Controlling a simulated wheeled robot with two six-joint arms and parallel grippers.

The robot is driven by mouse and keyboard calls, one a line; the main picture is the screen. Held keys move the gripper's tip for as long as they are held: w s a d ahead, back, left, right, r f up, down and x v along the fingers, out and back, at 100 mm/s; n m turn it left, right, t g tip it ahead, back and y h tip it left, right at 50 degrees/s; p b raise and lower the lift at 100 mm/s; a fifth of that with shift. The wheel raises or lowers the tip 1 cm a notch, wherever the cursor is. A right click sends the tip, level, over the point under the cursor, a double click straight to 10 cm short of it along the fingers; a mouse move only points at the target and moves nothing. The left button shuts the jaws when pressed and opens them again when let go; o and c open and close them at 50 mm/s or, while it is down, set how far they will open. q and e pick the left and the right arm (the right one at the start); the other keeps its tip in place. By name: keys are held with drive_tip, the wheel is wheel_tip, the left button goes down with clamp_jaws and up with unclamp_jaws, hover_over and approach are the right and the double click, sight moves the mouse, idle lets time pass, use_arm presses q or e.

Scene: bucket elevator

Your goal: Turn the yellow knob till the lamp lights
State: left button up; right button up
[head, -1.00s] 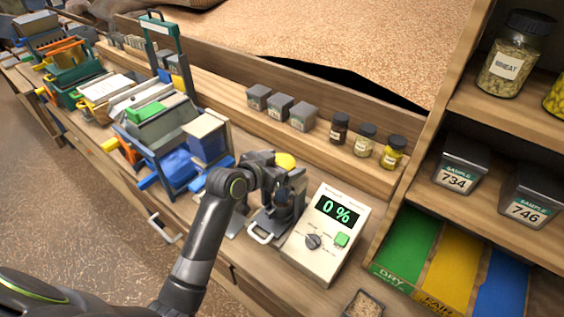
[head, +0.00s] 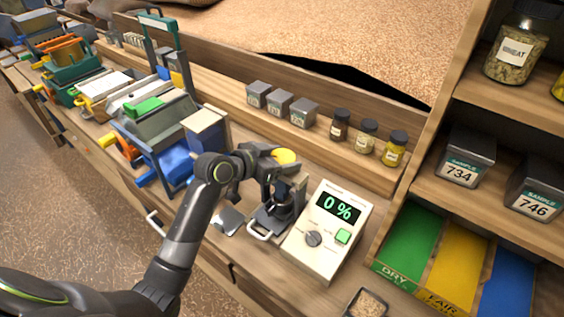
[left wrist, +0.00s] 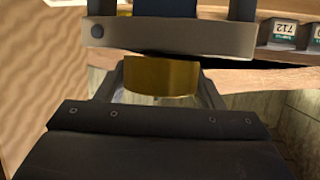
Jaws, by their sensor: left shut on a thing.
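The yellow knob (head: 285,156) is at the top of a dark grey device (head: 272,222) on the bench, left of the white meter. My left gripper (head: 277,164) is at the knob and shut on it; the wrist partly hides the device. In the left wrist view the knob (left wrist: 162,76) shows as a yellow cylinder between the two fingers of the gripper (left wrist: 160,92). The white meter (head: 328,232) shows 0 % in green and has a dark dial and a green button. I cannot make out a lit lamp. My right gripper is not in view.
Several small grey boxes (head: 278,103) and jars (head: 366,138) stand on the ledge behind. Blue and green machines (head: 165,140) crowd the bench at left. A shelf with sample tins (head: 466,158) is at right. A small grain tray (head: 366,303) lies in front.

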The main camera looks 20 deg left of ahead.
sight(282, 157)
use_arm(q)
drive_tip(key=m+g+h+b, duration=0.3)
drive_tip(key=m+g+b, duration=0.1)
drive_tip(key=b, duration=0.2)
drive_tip(key=m+g+h+b, duration=0.3)
drive_tip(key=m+g+b, duration=0.1)
drive_tip(key=m+b, duration=0.1)
drive_tip(key=shift+w+f+b, duration=0.1)
drive_tip(key=shift+f+b, duration=0.1)
drive_tip(key=shift+b, duration=0.6)
drive_tip(key=shift+r+m+g+b, duration=0.2)
drive_tip(key=shift+m+g+b, duration=1.25)
drive_tip(key=shift+g, duration=0.55)
drive_tip(key=o, duration=1)
wheel_tip(282, 157, up, 10)
drive_tip(key=shift+b, duration=0.55)
